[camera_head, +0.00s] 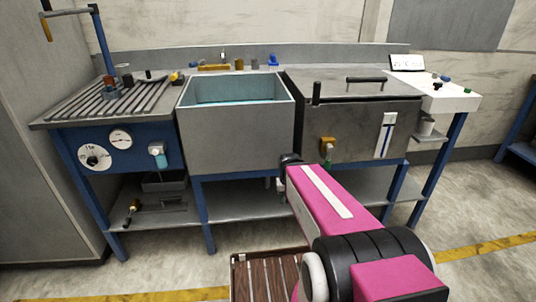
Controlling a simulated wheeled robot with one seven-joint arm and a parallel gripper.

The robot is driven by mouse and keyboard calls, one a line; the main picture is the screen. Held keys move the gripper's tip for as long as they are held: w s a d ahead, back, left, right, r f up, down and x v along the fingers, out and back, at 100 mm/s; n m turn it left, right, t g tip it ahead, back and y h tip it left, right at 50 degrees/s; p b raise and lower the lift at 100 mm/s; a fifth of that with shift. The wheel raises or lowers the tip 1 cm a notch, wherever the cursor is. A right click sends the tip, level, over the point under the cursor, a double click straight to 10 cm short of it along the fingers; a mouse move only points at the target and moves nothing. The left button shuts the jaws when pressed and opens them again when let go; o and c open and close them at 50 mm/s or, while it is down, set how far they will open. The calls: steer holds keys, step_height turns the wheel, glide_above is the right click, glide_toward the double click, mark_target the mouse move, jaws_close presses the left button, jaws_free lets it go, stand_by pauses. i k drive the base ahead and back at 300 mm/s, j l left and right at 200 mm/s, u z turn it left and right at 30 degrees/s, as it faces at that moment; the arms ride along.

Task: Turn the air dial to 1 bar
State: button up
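The blue panel under the slatted bench at the left carries two round white faces. The larger, lower one is a dial (95,157) with a dark knob at its middle and small marks around it; it looks like the air dial, but its setting is too small to read. A smaller gauge (120,139) with a needle sits above and to its right. My pink arm reaches forward from the lower right. Its dark far end, at my gripper (290,160), is in front of the steel sink unit, well to the right of the dial. The fingers cannot be made out.
A pale blue fitting (157,152) sits right of the dial. An open sink (235,125) and a lidded steel tank (350,125) stand along the bench. A lower shelf (165,212) runs beneath. A slatted wooden platform (268,275) lies in front. The floor before the dial is clear.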

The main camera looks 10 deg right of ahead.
mark_target(93, 161)
steer(key=u, duration=1.75)
